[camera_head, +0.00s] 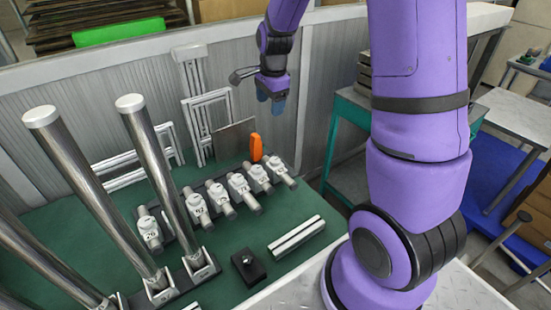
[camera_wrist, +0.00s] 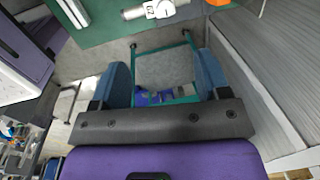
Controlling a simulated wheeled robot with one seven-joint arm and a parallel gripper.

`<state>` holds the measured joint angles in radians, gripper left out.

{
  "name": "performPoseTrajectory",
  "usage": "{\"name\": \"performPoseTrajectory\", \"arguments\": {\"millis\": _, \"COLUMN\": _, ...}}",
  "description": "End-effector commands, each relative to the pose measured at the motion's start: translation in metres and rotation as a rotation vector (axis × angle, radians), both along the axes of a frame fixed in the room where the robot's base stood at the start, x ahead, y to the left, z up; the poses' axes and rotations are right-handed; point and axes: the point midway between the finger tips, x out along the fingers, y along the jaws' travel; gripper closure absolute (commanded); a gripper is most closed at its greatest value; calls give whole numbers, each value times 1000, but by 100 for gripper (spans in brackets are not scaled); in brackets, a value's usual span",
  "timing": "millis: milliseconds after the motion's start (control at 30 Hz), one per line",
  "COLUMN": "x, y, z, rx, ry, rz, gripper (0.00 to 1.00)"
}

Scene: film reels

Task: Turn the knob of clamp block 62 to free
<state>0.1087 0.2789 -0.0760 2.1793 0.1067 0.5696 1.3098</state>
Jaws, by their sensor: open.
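A row of white clamp blocks with grey cylindrical ends stands on the green bench top. One white block (camera_wrist: 158,9) with a metal cylinder shows at the top of the wrist view. My gripper (camera_head: 274,98) hangs above and behind the right end of the row, apart from the blocks. In the wrist view its blue fingers (camera_wrist: 162,82) are spread, with nothing between them.
An orange upright piece (camera_head: 256,147) stands behind the row's right end. Tall metal posts (camera_head: 148,180) rise at the left. A black block (camera_head: 248,267) and pale bars (camera_head: 296,237) lie in front. A grey ribbed wall (camera_head: 90,100) closes the back. Some green bench top is bare.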

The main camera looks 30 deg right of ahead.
Motion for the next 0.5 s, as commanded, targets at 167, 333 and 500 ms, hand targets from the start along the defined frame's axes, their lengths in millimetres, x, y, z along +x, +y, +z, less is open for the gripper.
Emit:
{"name": "performPoseTrajectory", "arguments": {"millis": 167, "x": 22, "y": -19, "z": -63, "rx": 16, "ry": 59, "rz": -226, "gripper": 31}}
{"name": "performPoseTrajectory", "arguments": {"millis": 333, "x": 33, "y": -33, "z": -114, "rx": 20, "ry": 99, "rz": -413, "gripper": 31}}
{"name": "performPoseTrajectory", "arguments": {"millis": 500, "x": 37, "y": -41, "z": -144, "rx": 19, "ry": 120, "rz": -522, "gripper": 31}}
